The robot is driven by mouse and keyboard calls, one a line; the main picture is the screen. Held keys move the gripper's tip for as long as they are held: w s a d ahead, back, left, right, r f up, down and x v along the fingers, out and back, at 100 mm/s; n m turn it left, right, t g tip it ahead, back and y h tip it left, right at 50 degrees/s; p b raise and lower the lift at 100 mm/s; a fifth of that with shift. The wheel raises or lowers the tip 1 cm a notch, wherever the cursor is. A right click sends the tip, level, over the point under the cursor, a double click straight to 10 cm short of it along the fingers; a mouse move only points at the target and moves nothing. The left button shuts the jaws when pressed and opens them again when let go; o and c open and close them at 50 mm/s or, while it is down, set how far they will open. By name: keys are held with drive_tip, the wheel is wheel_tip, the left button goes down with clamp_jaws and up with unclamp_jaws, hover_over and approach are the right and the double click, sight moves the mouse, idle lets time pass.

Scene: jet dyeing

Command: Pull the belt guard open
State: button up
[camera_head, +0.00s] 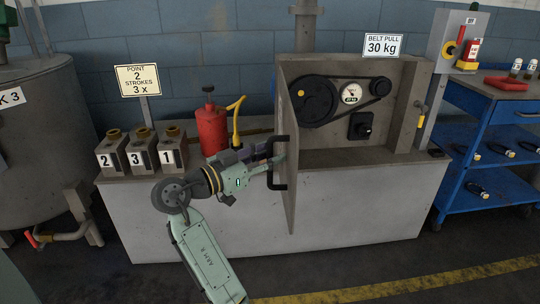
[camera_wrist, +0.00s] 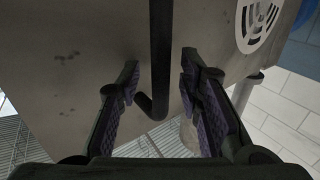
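The belt guard (camera_head: 292,205) is a grey hinged panel on the left of the belt housing. It stands swung out toward the camera, and the belt drive (camera_head: 340,98) behind it is exposed. A black bar handle (camera_head: 276,187) sits on its outer face; the handle also shows in the wrist view (camera_wrist: 160,45). My gripper (camera_head: 272,162) is at the handle, left of the guard. In the wrist view, my gripper (camera_wrist: 160,75) has its fingers apart on both sides of the handle, with visible gaps. Its fingertips are partly hidden in the head view.
Left of the guard on the bench are a red oil can (camera_head: 212,130) and numbered blocks (camera_head: 142,155). A "BELT PULL 30 kg" sign (camera_head: 382,45) is above the housing. A blue cart (camera_head: 490,150) stands at right. The floor in front is clear.

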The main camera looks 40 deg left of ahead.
drive_tip(key=v, duration=1.1)
drive_tip(key=shift+s, duration=0.35)
drive_tip(key=shift+a, duration=0.1)
